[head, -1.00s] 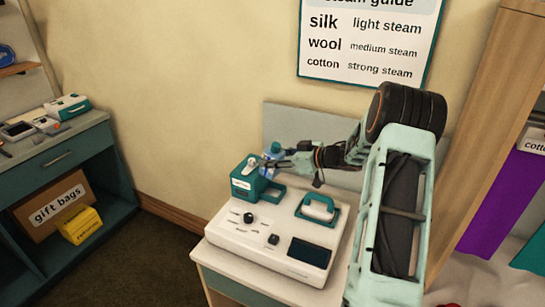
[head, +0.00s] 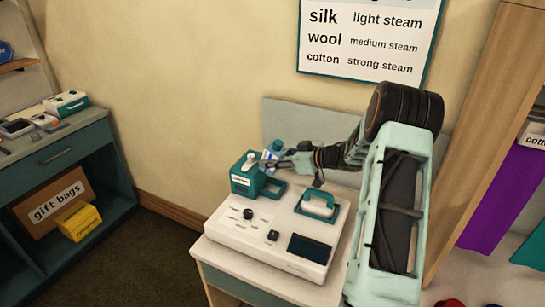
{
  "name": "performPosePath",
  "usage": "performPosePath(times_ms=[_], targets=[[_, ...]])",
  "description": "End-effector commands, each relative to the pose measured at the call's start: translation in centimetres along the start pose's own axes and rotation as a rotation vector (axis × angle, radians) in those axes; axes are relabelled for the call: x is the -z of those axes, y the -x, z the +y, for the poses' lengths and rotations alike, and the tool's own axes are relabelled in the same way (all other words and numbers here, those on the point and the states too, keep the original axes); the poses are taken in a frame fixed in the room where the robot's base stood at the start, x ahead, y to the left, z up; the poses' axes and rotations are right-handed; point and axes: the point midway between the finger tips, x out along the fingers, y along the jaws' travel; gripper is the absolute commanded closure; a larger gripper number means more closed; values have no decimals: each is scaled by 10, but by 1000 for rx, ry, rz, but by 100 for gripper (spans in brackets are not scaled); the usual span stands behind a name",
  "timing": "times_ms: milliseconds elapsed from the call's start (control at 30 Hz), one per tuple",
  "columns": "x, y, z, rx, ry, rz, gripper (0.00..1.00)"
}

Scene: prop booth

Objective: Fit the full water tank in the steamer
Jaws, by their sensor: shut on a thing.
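The steamer (head: 265,238) is a white console with knobs and a dark display, standing on a small cabinet. At its back left is a teal box (head: 243,181) with a white label, and beside the box a low teal open frame (head: 274,190). My gripper (head: 279,164) is at the right of the box's top, above the frame, shut on a small blue and white thing that looks like the water tank (head: 272,152). Its lower part is hidden by my fingers and the box. I cannot tell whether it touches the frame or how full it is.
A white and teal hand iron (head: 317,206) rests in a teal holder on the console's right. A grey panel (head: 300,126) stands behind. A dark teal cabinet (head: 65,160) with small items is at left, a wooden post (head: 475,130) at right.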

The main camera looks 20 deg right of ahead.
Motion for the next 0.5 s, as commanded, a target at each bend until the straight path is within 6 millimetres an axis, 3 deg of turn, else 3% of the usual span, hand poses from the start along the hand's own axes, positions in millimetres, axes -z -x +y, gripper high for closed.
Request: performPosePath(times_ms=[33, 500], targets=[[-23, -3, -5, 7, -10, -32, 100], [-37, -6, -5, 8, -9, -32, 100]])
